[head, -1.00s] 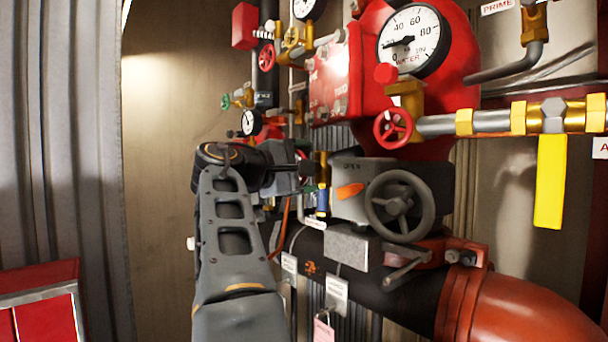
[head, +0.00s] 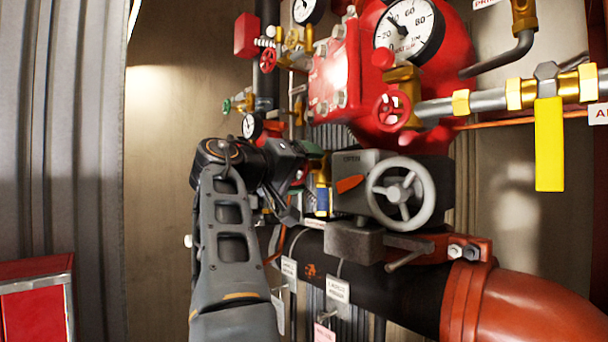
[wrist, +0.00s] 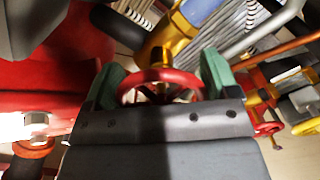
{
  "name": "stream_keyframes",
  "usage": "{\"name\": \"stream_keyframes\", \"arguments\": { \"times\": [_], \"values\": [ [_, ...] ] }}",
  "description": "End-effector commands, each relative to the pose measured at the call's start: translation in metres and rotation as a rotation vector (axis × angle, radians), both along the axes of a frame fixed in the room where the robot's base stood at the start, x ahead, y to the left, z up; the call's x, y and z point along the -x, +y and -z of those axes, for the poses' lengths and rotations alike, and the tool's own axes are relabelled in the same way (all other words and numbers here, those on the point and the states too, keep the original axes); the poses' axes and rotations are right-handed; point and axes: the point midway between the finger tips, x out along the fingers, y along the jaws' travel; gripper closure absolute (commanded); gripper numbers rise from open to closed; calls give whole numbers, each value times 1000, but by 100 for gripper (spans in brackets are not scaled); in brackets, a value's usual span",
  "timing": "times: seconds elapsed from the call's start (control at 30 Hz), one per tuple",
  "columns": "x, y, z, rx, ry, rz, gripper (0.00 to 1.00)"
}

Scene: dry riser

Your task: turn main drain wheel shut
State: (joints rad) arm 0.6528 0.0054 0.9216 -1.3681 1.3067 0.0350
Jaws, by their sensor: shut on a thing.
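My gripper (wrist: 163,82) has green fingers on both sides of a small red handwheel (wrist: 166,75) in the wrist view, and is shut on its rim. A yellow brass valve body (wrist: 172,42) lies just beyond that wheel. In the head view my gripper (head: 310,160) is left of the grey valve box, and the held wheel is mostly hidden by the gripper and wrist. I cannot read a label on the held wheel.
A grey handwheel (head: 401,194) on a box with an orange pointer (head: 349,184) is close on the right. A black pipe (head: 372,275) runs below.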

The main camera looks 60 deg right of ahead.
Motion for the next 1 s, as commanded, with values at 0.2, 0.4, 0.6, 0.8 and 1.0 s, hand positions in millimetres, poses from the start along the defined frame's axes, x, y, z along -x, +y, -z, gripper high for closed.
{"name": "stream_keyframes", "arguments": {
  "times": [0.2,0.4,0.6,0.8,1.0],
  "values": [
    [-2,-1,5,61,-195,2,43],
    [-2,-1,5,115,-359,2,43],
    [-3,-1,5,158,-490,3,43],
    [-4,-2,6,187,-582,3,43],
    [-5,-2,6,203,-632,4,43]
  ]
}}
